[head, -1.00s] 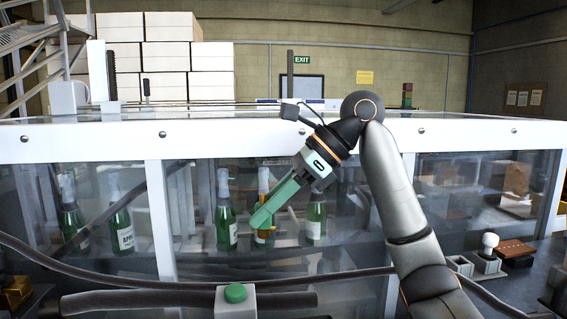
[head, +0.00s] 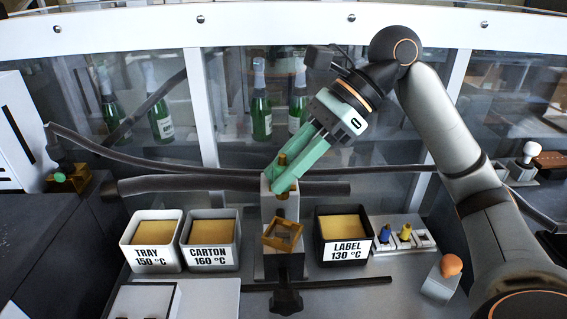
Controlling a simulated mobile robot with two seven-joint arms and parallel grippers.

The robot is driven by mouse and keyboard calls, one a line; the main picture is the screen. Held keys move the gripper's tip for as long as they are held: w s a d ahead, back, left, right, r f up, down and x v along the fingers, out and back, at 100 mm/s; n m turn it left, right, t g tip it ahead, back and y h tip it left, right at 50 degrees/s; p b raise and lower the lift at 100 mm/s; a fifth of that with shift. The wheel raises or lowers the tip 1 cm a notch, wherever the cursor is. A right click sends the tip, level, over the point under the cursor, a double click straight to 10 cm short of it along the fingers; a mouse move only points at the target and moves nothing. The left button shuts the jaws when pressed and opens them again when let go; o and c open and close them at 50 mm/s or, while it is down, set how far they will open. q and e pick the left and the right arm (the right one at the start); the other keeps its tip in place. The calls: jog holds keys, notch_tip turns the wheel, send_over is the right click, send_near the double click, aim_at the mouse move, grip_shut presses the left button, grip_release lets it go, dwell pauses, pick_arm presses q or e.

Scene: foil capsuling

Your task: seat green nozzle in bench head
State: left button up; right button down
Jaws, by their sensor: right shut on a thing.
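My right gripper (head: 279,178) has pale green fingers and is shut on a small piece. Only a brass-coloured part of this piece (head: 283,159) shows between the fingers; I take it for the green nozzle, though its green is not distinct from the fingers. The fingertips are at the top of a pale upright block (head: 281,208), apparently the bench head, and hide its top. I cannot tell whether the piece touches or sits in it. A blue nozzle (head: 385,234) and a yellow nozzle (head: 405,232) stand in a white rack (head: 392,249). My left gripper is out of view.
A brass square frame (head: 283,235) sits low on the block's front. Tray (head: 152,268), carton (head: 210,267) and label (head: 345,264) glue pots flank it. Dark hoses (head: 200,185) cross behind. Green bottles (head: 260,110) stand behind the clear guard. An orange-topped button (head: 451,265) is right.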

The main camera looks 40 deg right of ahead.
aim_at(285, 196)
jog(key=shift+f+b, duration=1.75)
jog(key=shift+f, duration=1.2)
jog(key=shift+p, duration=0.3)
jog(key=shift+p, duration=0.45)
jog(key=shift+p, duration=0.3)
jog(key=shift+p, duration=0.35)
jog(key=shift+f+b, duration=1.1)
jog(key=shift+f, duration=0.95)
jog(key=shift+r, duration=0.1)
